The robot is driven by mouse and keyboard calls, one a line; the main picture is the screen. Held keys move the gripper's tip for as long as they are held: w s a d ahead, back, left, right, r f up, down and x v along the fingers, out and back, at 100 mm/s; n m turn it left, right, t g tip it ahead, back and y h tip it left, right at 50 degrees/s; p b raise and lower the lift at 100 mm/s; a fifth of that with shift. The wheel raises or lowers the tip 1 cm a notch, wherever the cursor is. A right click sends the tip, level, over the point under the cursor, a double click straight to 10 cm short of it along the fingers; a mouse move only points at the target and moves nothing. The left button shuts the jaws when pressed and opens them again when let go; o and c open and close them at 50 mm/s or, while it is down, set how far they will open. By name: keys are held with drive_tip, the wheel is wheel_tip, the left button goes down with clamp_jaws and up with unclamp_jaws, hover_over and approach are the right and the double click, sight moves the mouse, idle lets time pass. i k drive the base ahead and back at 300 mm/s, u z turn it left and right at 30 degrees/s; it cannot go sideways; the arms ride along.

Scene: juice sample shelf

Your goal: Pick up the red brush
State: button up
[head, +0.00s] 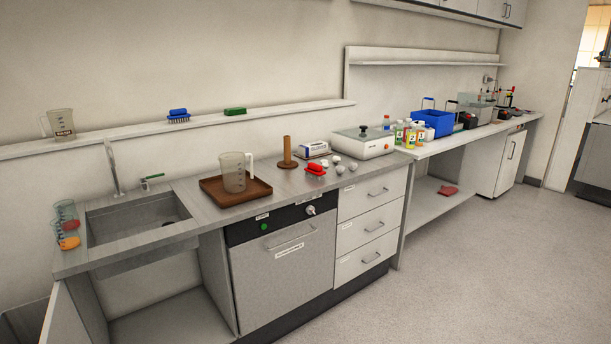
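The red brush (316,168) lies on the grey countertop, near its front edge and above the left part of the drawer unit. It has a red back, with pale bristles showing underneath. It sits to the right of the brown tray (214,190) and in front of a brown upright peg on a round base (288,152). Nothing covers the brush. My gripper is not in the head view.
A clear jug (233,173) stands in the tray. Small whitish round items (340,169) lie just right of the brush, with a white balance (362,143) behind. A blue brush (179,115) is on the wall shelf. The floor (460,270) in front is clear.

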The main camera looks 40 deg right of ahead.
sight(314, 170)
drive_tip(key=z, duration=0.3)
drive_tip(key=i, duration=0.95)
drive_tip(key=u, duration=0.2)
